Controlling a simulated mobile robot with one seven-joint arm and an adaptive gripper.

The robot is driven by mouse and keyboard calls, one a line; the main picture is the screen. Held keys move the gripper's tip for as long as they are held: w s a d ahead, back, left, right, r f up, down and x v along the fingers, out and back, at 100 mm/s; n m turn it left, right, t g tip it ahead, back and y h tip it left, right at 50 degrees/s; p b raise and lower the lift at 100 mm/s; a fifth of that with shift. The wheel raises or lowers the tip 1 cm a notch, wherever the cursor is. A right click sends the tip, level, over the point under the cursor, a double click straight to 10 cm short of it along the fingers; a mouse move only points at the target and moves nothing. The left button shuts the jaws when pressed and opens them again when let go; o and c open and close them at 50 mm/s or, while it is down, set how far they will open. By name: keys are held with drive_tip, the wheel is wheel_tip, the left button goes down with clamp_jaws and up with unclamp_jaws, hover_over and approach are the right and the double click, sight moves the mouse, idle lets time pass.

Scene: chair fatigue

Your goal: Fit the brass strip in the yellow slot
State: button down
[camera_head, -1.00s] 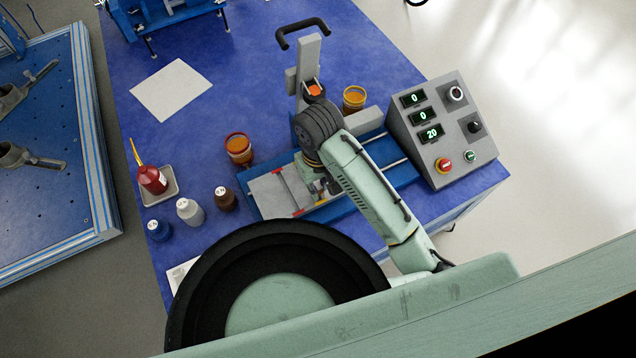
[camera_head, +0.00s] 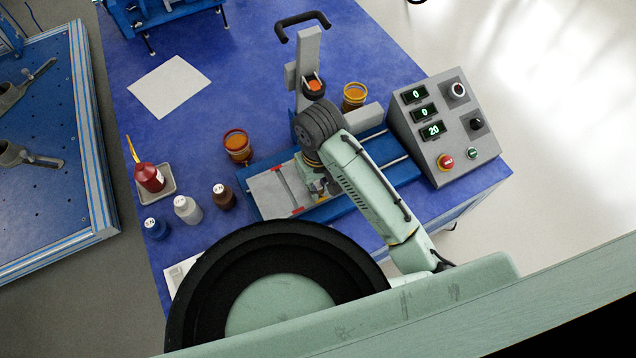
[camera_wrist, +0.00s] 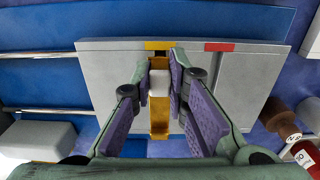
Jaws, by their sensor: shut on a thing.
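The brass strip (camera_wrist: 159,118) runs upright through the middle of the wrist view, with a pale block (camera_wrist: 159,83) on it. My gripper (camera_wrist: 159,75) is shut on the strip at this block, one purple-padded finger on each side. The strip's far end is close to the yellow mark (camera_wrist: 160,45) on the edge of the grey plate (camera_wrist: 110,75), roughly in line with it. I cannot tell whether the strip is seated in the slot or just above it. In the head view my gripper (camera_head: 322,188) is low over the fixture, largely hidden by my wrist.
A red mark (camera_wrist: 219,47) lies right of the yellow one. In the head view, a control box (camera_head: 440,125) stands right of the fixture, an upright grey post (camera_head: 307,65) behind it. An orange-topped jar (camera_head: 237,146) and several small bottles (camera_head: 187,209) stand left.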

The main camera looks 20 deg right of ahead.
drive_tip(key=shift+f+b, duration=0.3)
drive_tip(key=shift+f, duration=0.1)
drive_tip(key=c, duration=1.5)
unclamp_jaws()
drive_tip(key=shift+r, duration=0.1)
wheel_tip(320, 180, up, 12)
